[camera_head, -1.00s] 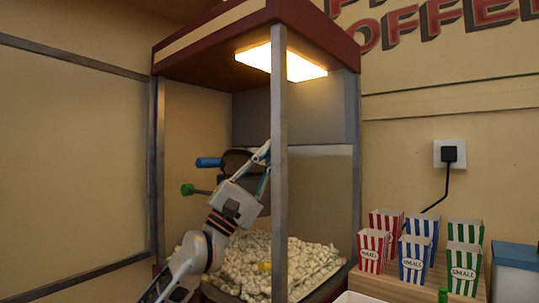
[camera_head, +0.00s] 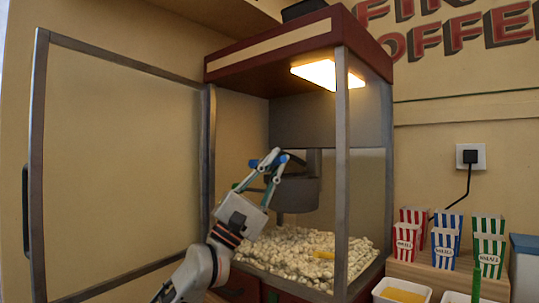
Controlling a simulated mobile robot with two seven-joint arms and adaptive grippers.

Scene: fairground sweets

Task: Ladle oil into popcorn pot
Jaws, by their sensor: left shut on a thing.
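The dark grey popcorn pot (camera_head: 298,196) hangs upright inside the glass cabinet, above the heap of popcorn (camera_head: 300,256). My left gripper (camera_head: 271,160) reaches in from the left in front of the pot. My right gripper is not in view.
The cabinet's glass door (camera_head: 38,150) stands open to the left. A metal post (camera_head: 341,190) is right of the pot. A white tub with yellow contents (camera_head: 404,295) is at the lower right, before striped popcorn boxes (camera_head: 445,246).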

